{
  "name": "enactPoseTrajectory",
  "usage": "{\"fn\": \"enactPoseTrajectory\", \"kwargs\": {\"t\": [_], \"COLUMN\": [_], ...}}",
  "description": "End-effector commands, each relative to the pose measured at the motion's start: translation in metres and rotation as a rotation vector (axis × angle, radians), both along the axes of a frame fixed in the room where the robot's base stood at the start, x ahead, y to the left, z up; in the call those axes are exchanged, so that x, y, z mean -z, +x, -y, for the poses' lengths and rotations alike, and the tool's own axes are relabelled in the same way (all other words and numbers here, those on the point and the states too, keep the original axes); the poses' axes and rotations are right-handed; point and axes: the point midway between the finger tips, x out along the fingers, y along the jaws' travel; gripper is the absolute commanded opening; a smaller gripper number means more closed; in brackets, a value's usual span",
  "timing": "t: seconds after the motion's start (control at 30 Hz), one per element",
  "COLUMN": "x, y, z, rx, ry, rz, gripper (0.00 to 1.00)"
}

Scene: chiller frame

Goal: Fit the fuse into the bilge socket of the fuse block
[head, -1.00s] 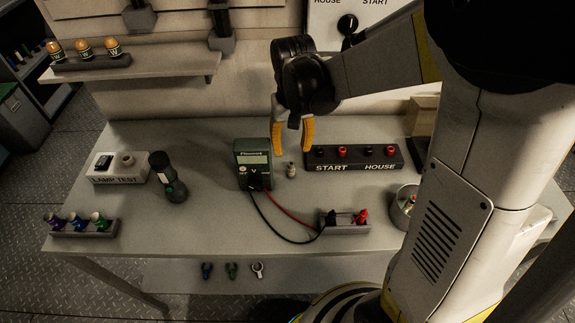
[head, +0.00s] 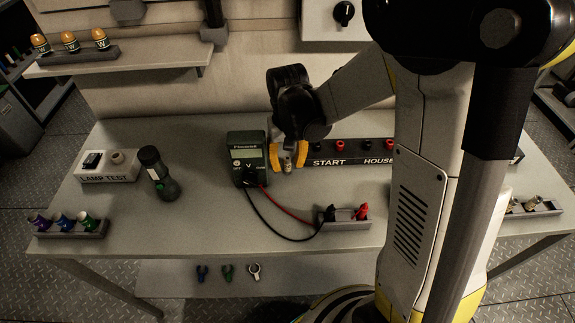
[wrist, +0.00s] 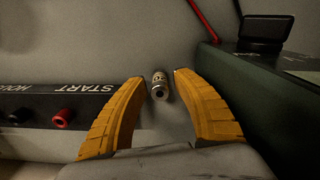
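A small pale cylinder with printing and metal ends, which looks like the fuse (wrist: 160,86), is on the table between the green multimeter and the START/HOUSE terminal strip; it also shows in the head view (head: 288,163). My gripper (head: 288,160) is low over it, pointing down. In the wrist view the two yellow fingers of my gripper (wrist: 158,76) are apart, with the fuse between their tips and a gap at each side. No block with a bilge label can be made out in either view.
The multimeter (head: 246,158) stands close left of my gripper. The START/HOUSE strip (head: 345,153) is close right. Leads run to a clip holder (head: 343,226). A torch (head: 158,172), lamp test box (head: 107,166) and coloured-piece rack (head: 72,228) stand left. A small rack (head: 532,208) is far right.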

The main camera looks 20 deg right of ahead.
Motion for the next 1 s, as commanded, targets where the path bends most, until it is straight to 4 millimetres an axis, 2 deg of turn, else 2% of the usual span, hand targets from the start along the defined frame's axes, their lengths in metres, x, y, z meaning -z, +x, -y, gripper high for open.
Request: {"fn": "enactPoseTrajectory", "kwargs": {"t": [0.03,0.1,0.57,0.73,0.87,1.0], "x": [0.000,0.000,-0.003,-0.020,-0.045,-0.062], "y": [0.000,0.000,0.000,0.000,0.000,-0.012], "z": [0.000,0.000,0.000,0.000,0.000,0.028], "rx": [0.000,0.000,0.000,0.000,0.000,0.007], "ry": [0.000,0.000,0.000,0.000,0.000,0.000], "rz": [0.000,0.000,0.000,0.000,0.000,0.000], "gripper": [0.16,0.00,0.00,0.00,0.00,0.00]}}
